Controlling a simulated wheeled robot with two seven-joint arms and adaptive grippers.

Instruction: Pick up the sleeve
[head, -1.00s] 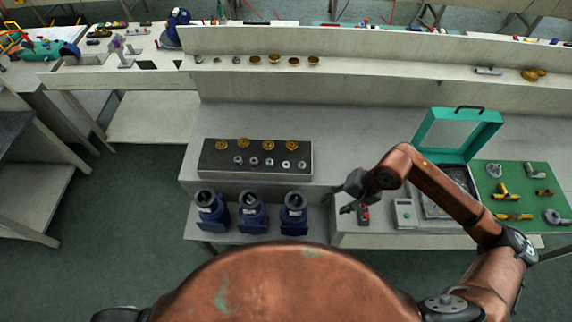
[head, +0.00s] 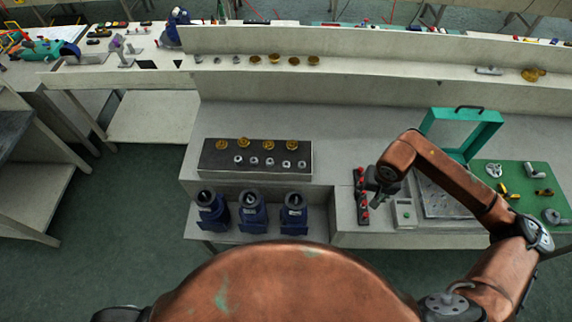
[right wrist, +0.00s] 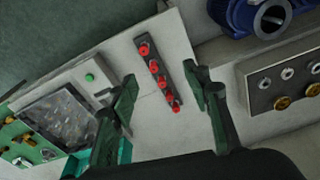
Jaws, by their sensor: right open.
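My right gripper (head: 377,198) hangs over the bench beside a dark strip with red knobs. In the right wrist view the fingers of my right gripper (right wrist: 162,84) are spread apart, with nothing held between them. Several small grey ring-shaped parts (head: 269,161) sit in a row on a dark tray (head: 222,161), in front of a row of brass parts (head: 268,144). I cannot tell which part is the sleeve. The tray lies left of my right gripper in the head view; its grey rings (right wrist: 288,73) show at the right in the right wrist view. My left gripper is out of view.
The red-knobbed strip (head: 362,187) lies under my right gripper. Blue pump housings (head: 252,213) stand in front of the tray. A teal-framed lid (head: 475,142) stands open at the right, near a green mat (head: 535,182) with fittings. Bench between tray and strip is clear.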

